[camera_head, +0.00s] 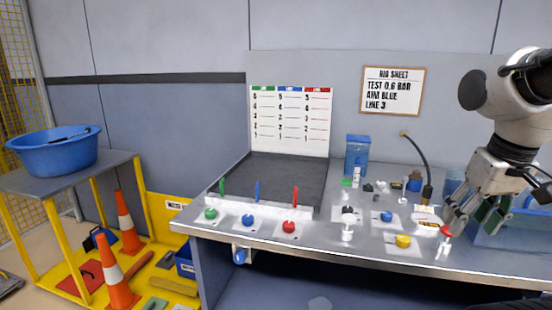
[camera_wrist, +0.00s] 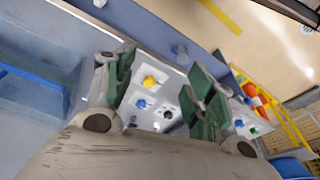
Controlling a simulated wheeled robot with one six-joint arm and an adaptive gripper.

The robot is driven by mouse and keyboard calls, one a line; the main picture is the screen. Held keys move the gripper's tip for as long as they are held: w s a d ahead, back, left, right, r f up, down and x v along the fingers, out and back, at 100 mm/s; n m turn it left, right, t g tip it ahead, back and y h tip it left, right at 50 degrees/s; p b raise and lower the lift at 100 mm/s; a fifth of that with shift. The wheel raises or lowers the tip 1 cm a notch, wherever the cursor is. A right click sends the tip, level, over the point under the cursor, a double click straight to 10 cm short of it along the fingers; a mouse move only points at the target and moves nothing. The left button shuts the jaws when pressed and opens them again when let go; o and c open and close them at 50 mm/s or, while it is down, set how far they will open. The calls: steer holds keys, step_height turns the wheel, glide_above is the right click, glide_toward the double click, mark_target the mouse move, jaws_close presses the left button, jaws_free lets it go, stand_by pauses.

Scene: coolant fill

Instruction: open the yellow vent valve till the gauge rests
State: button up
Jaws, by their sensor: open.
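The yellow vent valve (camera_head: 403,241) is a small round knob on a white plate near the front edge of the bench. It also shows in the wrist view (camera_wrist: 150,81), between and beyond my fingers. My gripper (camera_head: 470,222) is open and empty, to the right of the yellow valve and apart from it. Its green-padded fingers also show in the wrist view (camera_wrist: 160,75). A blue knob (camera_head: 387,216) sits on its own plate just behind the yellow one. I cannot make out a gauge dial or its needle.
A red-topped part (camera_head: 446,231) stands close to my gripper. Green (camera_head: 211,214), blue (camera_head: 248,220) and red (camera_head: 289,227) knobs line the left front. A blue-walled tank (camera_head: 510,232) is at right.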

steer(key=shift+s+d+r+t, duration=0.1)
steer(key=shift+s+r+t, duration=0.85)
steer(key=shift+r, duration=0.3)
steer(key=shift+s+d, duration=0.1)
